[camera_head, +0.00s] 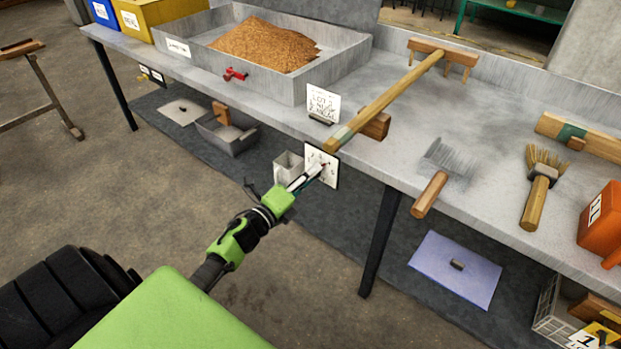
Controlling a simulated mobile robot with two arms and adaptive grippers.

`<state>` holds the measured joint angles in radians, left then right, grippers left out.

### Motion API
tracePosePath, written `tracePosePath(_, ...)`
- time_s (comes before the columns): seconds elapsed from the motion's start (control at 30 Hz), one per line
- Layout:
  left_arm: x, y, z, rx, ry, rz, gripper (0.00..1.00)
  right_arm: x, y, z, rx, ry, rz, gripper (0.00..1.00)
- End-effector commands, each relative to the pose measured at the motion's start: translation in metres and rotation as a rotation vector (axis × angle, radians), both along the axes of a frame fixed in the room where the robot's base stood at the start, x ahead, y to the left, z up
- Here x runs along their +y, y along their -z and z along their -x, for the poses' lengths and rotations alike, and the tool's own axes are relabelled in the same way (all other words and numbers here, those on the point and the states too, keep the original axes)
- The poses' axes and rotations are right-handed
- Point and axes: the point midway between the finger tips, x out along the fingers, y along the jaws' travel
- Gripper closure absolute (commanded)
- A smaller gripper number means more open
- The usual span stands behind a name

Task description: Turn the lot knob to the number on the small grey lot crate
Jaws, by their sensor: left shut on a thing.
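A white dial plate (316,155) with small dark marks hangs at the front edge of the bench. My left gripper (318,171) reaches it from below left and is shut on the lot knob at the plate's middle. The fingers hide the knob, so its pointing direction cannot be read. A small grey open box (286,163) stands just left of the plate, with no readable number. A pale grey crate (548,306) at the lower right has a tag (584,340) beside it reading 1. I cannot tell which is the lot crate. My right gripper is out of view.
The grey bench (455,140) carries a grain tray (350,62), a lot card (323,104), a wooden rake (400,88), brushes and an orange box (601,225). A bench leg (381,240) stands right of my arm.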

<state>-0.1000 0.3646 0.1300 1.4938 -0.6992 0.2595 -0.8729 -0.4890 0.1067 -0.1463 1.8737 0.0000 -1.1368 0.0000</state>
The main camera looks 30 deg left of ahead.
Motion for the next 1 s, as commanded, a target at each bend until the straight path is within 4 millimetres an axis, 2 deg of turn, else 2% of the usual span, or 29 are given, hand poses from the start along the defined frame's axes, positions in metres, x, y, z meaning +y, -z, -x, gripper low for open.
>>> tracePosePath(0.33, -0.001, 0.002, 0.001, -0.008, 0.002, -0.138, 0.99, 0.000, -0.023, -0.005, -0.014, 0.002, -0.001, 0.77)
tracePosePath(0.87, -0.001, 0.002, 0.001, -0.010, 0.002, -0.160, 0.99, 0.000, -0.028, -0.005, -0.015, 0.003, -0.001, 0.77)
tracePosePath(0.9, -0.001, 0.002, 0.001, -0.009, 0.003, -0.160, 0.72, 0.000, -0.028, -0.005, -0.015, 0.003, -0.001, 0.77)
tracePosePath(0.93, -0.001, 0.002, 0.001, -0.010, 0.002, -0.160, 0.64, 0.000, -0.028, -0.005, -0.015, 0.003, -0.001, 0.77)
tracePosePath(1.0, -0.001, 0.001, 0.001, -0.010, 0.002, -0.160, 0.61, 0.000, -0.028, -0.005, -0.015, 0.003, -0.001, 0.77)
